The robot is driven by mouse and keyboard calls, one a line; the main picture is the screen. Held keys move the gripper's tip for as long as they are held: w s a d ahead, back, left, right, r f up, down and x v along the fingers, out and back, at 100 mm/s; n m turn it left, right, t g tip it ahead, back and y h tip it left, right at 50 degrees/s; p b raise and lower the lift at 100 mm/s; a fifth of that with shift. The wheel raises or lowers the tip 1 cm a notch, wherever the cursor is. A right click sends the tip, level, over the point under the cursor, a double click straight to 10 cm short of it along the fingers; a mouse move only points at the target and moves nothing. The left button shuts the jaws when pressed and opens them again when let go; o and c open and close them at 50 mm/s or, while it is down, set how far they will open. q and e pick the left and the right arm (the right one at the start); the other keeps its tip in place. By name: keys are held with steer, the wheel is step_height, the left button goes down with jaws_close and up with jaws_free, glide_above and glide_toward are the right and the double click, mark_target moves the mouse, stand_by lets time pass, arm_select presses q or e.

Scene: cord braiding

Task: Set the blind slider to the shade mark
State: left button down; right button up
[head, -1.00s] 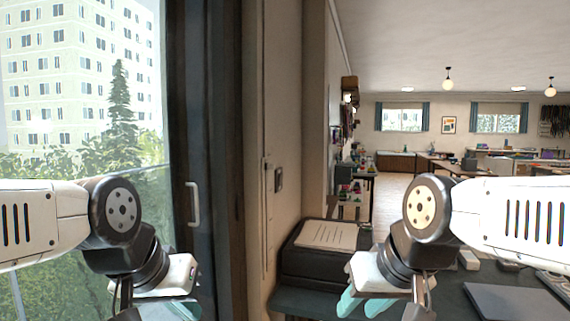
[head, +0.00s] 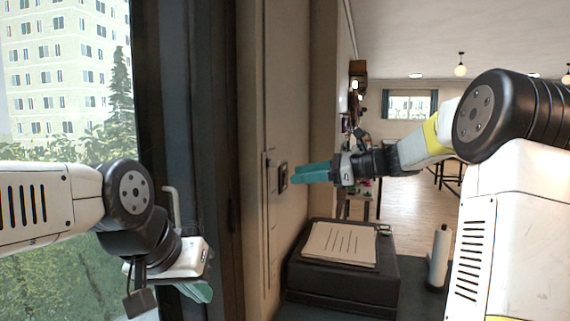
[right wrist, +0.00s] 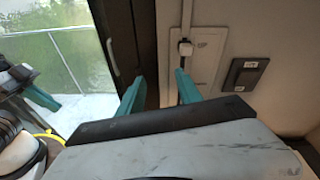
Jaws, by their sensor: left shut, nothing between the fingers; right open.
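The blind slider shows in the right wrist view as a small pale knob (right wrist: 185,48) on a narrow vertical track on the wall. In the head view the track (head: 265,215) is a thin upright line left of the dark switch plate. A pale plate (right wrist: 207,57) with faint marks lies beside the knob; I cannot read which is the shade mark. My right gripper (head: 297,174) is open and empty, pointing at the wall near the switch; its fingers (right wrist: 160,78) appear below and left of the knob, apart from it. My left gripper (head: 203,293) is shut and empty, low by the window.
A dark wall switch (head: 283,177) sits right of the track, close to my right fingers. A black box (head: 345,284) with a paper sheet (head: 340,244) on top stands below. A window frame with a handle (head: 170,205) is at left. A white roll (head: 438,257) stands at right.

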mark_target(273, 163)
steer(key=w+d+r+m+t+y, duration=0.1)
steer(key=w+d+r+m+y, duration=0.15)
steer(key=w, duration=0.25)
steer(key=x, duration=0.7)
steer(key=shift+a+f, duration=0.3)
steer(key=shift+f, duration=0.3)
steer(key=shift+s+a+h, duration=0.1)
steer(key=shift+s+h, duration=0.15)
steer(key=c, duration=0.5)
steer(key=shift+w, duration=0.1)
jaws_close()
steer(key=shift+w+d, duration=0.1)
steer(key=shift+d, duration=0.15)
